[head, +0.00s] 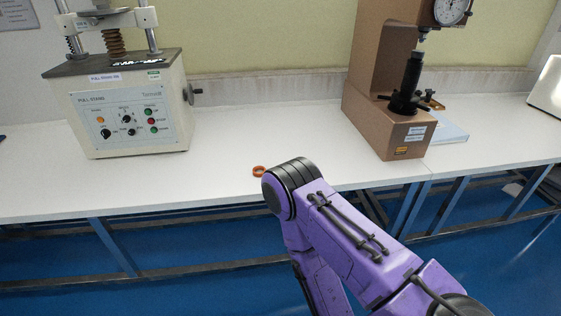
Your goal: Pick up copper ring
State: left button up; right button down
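The copper ring (259,171) is a small orange-brown ring on the white bench top, near its front edge. It sits just left of the black joint of my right arm, which comes in from the lower right in the head view. I cannot tell whether the arm touches it. Neither gripper shows: the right arm bends down below the bench edge and its gripper is hidden or out of frame. My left arm is not in view.
A pull stand machine (125,105) stands on the left of the white bench (230,130). A brown hardness tester (385,120) stands to the right, with a pale blue booklet (448,131) beside it. Blue legs and floor lie below.

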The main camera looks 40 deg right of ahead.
aim_at(258, 167)
jog(key=z, duration=0.7)
jog(key=i, duration=0.7)
jog(key=z, duration=0.75)
